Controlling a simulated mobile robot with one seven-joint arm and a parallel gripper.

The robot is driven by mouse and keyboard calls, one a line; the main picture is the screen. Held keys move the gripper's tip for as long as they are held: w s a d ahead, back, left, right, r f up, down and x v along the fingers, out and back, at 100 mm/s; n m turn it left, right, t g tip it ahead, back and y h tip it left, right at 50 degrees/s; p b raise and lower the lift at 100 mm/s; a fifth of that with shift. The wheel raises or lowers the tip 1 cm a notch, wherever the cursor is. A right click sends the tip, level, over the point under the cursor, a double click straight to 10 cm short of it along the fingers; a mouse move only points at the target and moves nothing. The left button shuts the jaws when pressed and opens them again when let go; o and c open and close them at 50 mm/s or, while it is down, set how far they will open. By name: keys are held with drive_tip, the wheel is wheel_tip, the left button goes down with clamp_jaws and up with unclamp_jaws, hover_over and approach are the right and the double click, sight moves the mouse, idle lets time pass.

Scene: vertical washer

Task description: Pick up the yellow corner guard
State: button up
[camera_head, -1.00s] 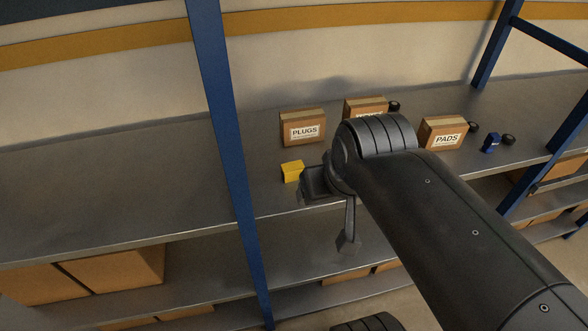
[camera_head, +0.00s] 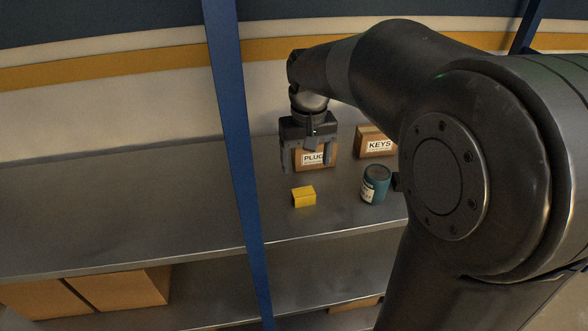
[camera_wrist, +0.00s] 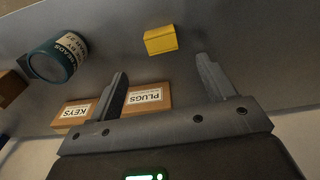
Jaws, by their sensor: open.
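The yellow corner guard (camera_head: 304,197) is a small yellow block lying on the grey shelf, near its front edge. It also shows in the wrist view (camera_wrist: 160,40), beyond the fingertips and roughly between their lines. My gripper (camera_head: 308,166) is open and empty, with its fingers pointing down in front of the PLUGS box. In the head view it is above and behind the guard, apart from it. The wrist view also shows both fingers of my gripper (camera_wrist: 161,70) spread with nothing between them.
The PLUGS box (camera_head: 317,159) stands behind the fingers, with the KEYS box (camera_head: 376,142) to its right. A teal can (camera_head: 375,184) stands right of the guard. A blue post (camera_head: 232,130) rises at the left. The shelf (camera_head: 110,190) left of the post is bare.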

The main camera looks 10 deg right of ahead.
drive_tip(key=w+f, duration=0.1)
drive_tip(key=w, duration=0.1)
hover_over(304, 192)
drive_tip(key=f, duration=0.5)
drive_tip(key=shift+w+f, duration=0.15)
drive_tip(key=shift+w, duration=0.2)
drive_tip(key=shift+s+f, duration=0.15)
drive_tip(key=shift+f, duration=1.25)
drive_tip(key=shift+s+f, duration=0.15)
drive_tip(key=shift+f, duration=1.2)
drive_tip(key=c, duration=1)
drive_tip(key=shift+r, duration=0.1)
